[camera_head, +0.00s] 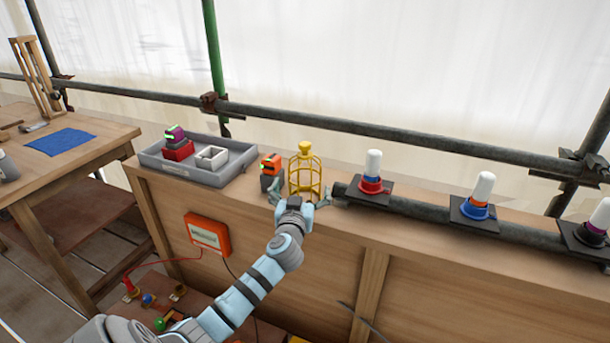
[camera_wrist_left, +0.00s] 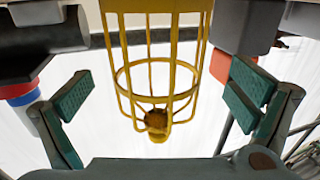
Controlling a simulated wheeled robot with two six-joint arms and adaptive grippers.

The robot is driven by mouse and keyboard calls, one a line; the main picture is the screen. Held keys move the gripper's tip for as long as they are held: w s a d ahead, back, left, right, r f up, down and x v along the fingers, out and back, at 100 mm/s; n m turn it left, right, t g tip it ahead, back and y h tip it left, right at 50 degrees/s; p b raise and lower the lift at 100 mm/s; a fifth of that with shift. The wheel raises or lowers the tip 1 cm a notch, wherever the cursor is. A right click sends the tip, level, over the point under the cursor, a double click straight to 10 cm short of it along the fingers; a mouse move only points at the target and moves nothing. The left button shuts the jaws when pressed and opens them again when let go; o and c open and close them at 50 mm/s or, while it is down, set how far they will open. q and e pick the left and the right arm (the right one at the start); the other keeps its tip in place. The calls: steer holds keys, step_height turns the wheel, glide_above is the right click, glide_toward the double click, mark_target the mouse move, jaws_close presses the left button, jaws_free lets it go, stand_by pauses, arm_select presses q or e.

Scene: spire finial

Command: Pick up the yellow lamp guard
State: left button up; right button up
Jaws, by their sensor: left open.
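The yellow lamp guard (camera_head: 305,158), a wire cage with a knob on top, stands upright on the wooden bench. In the left wrist view the guard (camera_wrist_left: 157,121) appears upside down, knob low in the picture. My left gripper (camera_head: 300,190) is open in front of the guard, with one finger toward each side. In the wrist view the green finger pads of the gripper (camera_wrist_left: 160,95) stand apart from the cage, with gaps on both sides. My right gripper is not in view.
A dark unit with an orange top (camera_head: 270,163) stands close left of the guard. A grey tray (camera_head: 205,178) lies farther left. A dark pipe (camera_head: 425,208) and white-capped lamps (camera_head: 373,163) on black plates are to the right. A scaffold rail (camera_head: 400,135) runs behind.

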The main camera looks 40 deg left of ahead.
arm_select(q)
steer(key=x, duration=0.3)
steer(key=shift+w+a+r, duration=0.1)
steer(key=shift+w+r, duration=0.05)
steer(key=shift+w, duration=0.25)
steer(key=shift+s, duration=0.1)
steer(key=c, duration=1.2)
steer(key=shift+r, duration=0.15)
